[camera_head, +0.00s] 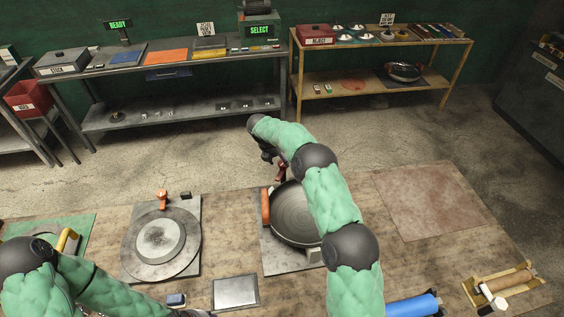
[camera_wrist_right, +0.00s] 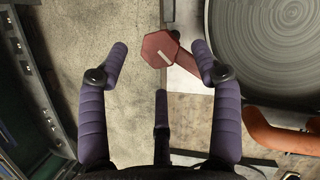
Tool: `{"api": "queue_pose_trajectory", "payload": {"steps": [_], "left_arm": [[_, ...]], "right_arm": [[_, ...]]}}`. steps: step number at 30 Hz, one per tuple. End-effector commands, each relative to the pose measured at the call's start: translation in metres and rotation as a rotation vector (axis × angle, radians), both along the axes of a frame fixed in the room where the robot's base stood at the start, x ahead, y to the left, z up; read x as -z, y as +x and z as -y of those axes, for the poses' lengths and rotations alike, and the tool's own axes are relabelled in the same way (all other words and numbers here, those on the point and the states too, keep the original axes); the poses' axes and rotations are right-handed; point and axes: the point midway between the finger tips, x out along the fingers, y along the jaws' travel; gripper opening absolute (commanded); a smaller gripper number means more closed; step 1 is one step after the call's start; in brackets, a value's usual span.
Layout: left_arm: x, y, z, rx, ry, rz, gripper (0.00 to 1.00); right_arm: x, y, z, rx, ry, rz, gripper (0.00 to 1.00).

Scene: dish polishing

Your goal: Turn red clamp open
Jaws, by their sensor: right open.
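The red clamp (camera_head: 281,172) stands at the far edge of the right fixture plate (camera_head: 277,262), beside the round metal dish (camera_head: 293,212). In the right wrist view the clamp (camera_wrist_right: 160,49) shows a flat hexagonal head, and its arm runs right toward the dish (camera_wrist_right: 268,45), partly behind a finger. My right gripper (camera_head: 268,156) is above the far edge of the bench. In the wrist view the gripper (camera_wrist_right: 160,47) is open, its purple fingers spread either side of the clamp head; contact cannot be told.
An orange handle (camera_head: 265,206) stands at the dish's left side. A round turntable (camera_head: 160,243) with its own orange-red clamp (camera_head: 162,199) is to the left. A dark tablet (camera_head: 235,292) lies in front. The bench's right side has a bare brown mat (camera_head: 433,199).

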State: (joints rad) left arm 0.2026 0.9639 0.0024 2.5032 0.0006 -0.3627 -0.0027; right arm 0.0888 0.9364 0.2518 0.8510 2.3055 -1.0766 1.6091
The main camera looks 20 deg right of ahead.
Motion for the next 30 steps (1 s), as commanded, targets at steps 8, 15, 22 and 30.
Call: {"api": "queue_pose_trajectory", "payload": {"steps": [8, 15, 22, 30], "left_arm": [[0.0, 0.0, 0.0, 0.0, 0.0, 0.0, 0.4], [0.0, 0.0, 0.0, 0.0, 0.0, 0.0, 0.4], [0.0, 0.0, 0.0, 0.0, 0.0, 0.0, 0.4], [-0.003, 0.0, 0.0, 0.0, 0.0, 0.0, 0.4]], "right_arm": [[-0.051, -0.005, -0.019, -0.001, -0.001, 0.002, 0.65], [-0.073, -0.008, -0.028, 0.001, -0.001, 0.001, 0.65], [-0.076, -0.009, -0.029, 0.001, 0.0, -0.001, 0.65], [-0.074, -0.006, -0.015, -0.021, -0.013, 0.012, 0.17]]}}
